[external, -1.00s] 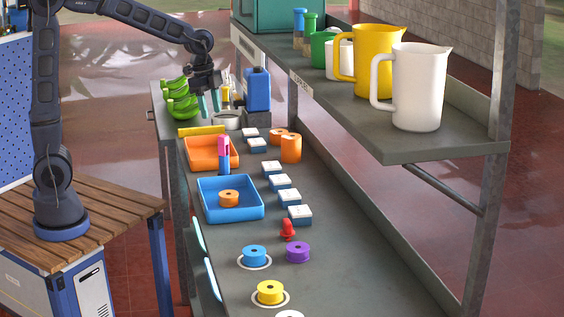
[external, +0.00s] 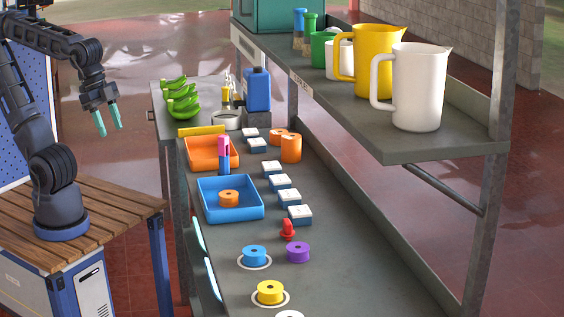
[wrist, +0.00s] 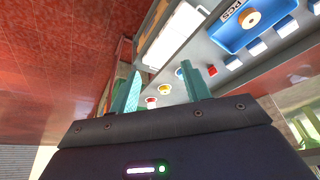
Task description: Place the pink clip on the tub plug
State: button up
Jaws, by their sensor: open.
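The pink clip (external: 224,146) shows as a small upright pink piece above a blue part, between the orange tray and the blue tray in the external view. Whether the blue part belongs to it I cannot tell. I do not make it out in the wrist view. The red tub plug (external: 288,229) stands on the bench near the front white-topped block; a small red thing, likely the plug, shows in the wrist view (wrist: 212,70). My gripper (external: 108,128) is open and empty, left of the bench in the air, well apart from both. Its teal fingers show in the wrist view (wrist: 158,86).
The orange tray (external: 232,160) and blue tray (external: 258,212), with an orange spool (external: 229,198), line the bench's left side. White-topped blocks (external: 280,182) run down the middle. Blue, purple and yellow spools (external: 270,292) stand in front. A shelf with jugs (external: 418,90) overhangs the right.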

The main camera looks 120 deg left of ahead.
jog(key=shift+s+d+f, duration=0.25)
jog(key=shift+s+d, duration=0.4)
jog(key=shift+s, duration=0.05)
jog(key=shift+s+d+f, duration=0.2)
jog(key=shift+s+d, duration=0.4)
jog(key=shift+s, duration=0.1)
dwell(0.3)
